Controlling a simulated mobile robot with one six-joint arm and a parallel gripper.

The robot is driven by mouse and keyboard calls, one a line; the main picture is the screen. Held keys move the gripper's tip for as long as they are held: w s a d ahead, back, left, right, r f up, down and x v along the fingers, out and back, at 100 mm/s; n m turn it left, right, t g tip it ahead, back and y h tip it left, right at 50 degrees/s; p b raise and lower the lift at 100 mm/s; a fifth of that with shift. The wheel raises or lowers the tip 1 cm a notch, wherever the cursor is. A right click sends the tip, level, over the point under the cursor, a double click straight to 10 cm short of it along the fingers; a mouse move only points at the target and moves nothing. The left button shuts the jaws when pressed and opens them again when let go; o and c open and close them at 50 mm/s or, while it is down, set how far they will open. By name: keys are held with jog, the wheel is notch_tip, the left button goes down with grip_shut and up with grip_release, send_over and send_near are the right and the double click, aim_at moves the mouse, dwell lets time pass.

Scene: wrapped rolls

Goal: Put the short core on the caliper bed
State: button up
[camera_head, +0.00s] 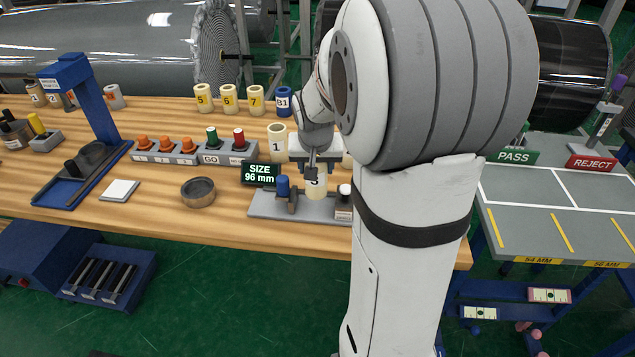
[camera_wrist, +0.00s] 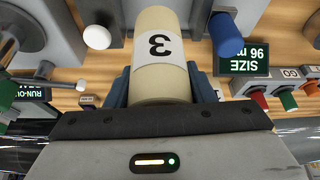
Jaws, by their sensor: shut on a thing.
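My gripper (camera_head: 315,168) is shut on a cream core (camera_head: 316,188) with a white label marked 3. In the wrist view the core (camera_wrist: 158,45) sits between the two blue fingers (camera_wrist: 160,92), its label upside down. The display (camera_head: 261,173) beside the bed reads SIZE 96 mm.
A core marked 1 (camera_head: 277,142) stands behind the display. Cores 5 (camera_head: 204,98), 6 (camera_head: 228,99) and 7 (camera_head: 256,99) and a blue 31 (camera_head: 284,101) stand at the back. A round bowl (camera_head: 198,192) and button row (camera_head: 180,153) are left. My arm hides the bench's right part.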

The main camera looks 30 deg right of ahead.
aim_at(317, 182)
notch_tip(317, 182, down, 5)
jog(key=shift+r, duration=0.1)
jog(key=shift+s, duration=0.1)
jog(key=o, duration=1)
jog(key=shift+o, duration=0.2)
